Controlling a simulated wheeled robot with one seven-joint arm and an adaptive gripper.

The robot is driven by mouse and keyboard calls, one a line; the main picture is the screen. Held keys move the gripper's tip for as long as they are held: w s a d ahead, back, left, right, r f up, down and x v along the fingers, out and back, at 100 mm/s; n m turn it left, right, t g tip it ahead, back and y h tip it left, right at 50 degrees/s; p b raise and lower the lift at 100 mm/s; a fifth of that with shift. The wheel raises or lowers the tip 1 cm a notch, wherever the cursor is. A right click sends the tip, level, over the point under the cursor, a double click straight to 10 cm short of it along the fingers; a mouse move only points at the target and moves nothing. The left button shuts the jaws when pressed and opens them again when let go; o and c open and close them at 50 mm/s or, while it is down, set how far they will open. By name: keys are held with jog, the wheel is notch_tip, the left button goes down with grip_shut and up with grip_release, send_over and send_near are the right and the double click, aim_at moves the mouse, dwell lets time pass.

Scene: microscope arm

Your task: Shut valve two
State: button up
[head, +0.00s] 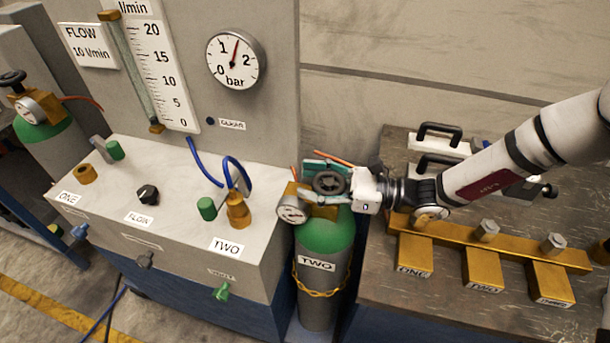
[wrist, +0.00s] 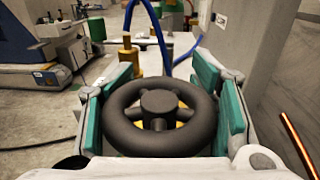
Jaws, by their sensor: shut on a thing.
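Cylinder two (head: 323,240) is a grey bottle with a green top and a TWO label, held by a yellow chain beside the bench. Its valve handwheel (head: 329,182) is dark and round, above a brass body with a small gauge (head: 292,210). My gripper (head: 331,182) reaches in from the right with its green-padded fingers on either side of the wheel. In the wrist view the black spoked handwheel (wrist: 160,117) fills the space between the pads, and my gripper (wrist: 162,112) is shut on it. The wheel hides most of the valve body.
A grey console (head: 170,195) stands left of the cylinder, with ONE and TWO ports, a FLOW knob (head: 148,194) and a blue hose (head: 236,170). A round gauge (head: 236,59) reads between 1 and 2 bar. A brass manifold (head: 490,243) lies on the right bench. Another cylinder (head: 45,135) stands far left.

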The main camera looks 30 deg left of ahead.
aim_at(321, 173)
jog(key=m+t+p, duration=0.2)
jog(key=t+p, duration=0.1)
jog(key=p, duration=0.1)
jog(key=m+t+p, duration=0.2)
jog(key=t+p, duration=0.1)
jog(key=p, duration=0.1)
jog(key=w+m+t+p, duration=0.1)
jog(key=m+t+p, duration=0.1)
jog(key=t+p, duration=0.2)
jog(key=shift+d+m+p, duration=0.2)
jog(key=shift+m+p, duration=0.1)
jog(key=shift+p, duration=0.05)
jog(key=m+t+p, duration=0.1)
jog(key=t, duration=0.1)
jog(key=w+m+t+h+p, duration=0.1)
jog(key=t+p, duration=0.1)
jog(key=shift+d+f+m, duration=0.1)
jog(key=shift+m, duration=0.2)
jog(key=shift+w+d+f+m+t+h+p, duration=0.1)
jog(key=shift+w+m+t+h+p, duration=0.1)
jog(key=shift+m+t+h+p, duration=0.3)
jog(key=shift+w+d+m+t+h+p, duration=0.1)
jog(key=shift+w+m+t+h+p, duration=0.1)
jog(key=shift+m+t+h, duration=0.5)
jog(key=shift+t, duration=0.3)
jog(key=o, duration=0.9)
jog(key=shift+o, duration=0.2)
jog(key=shift+w+a, duration=0.1)
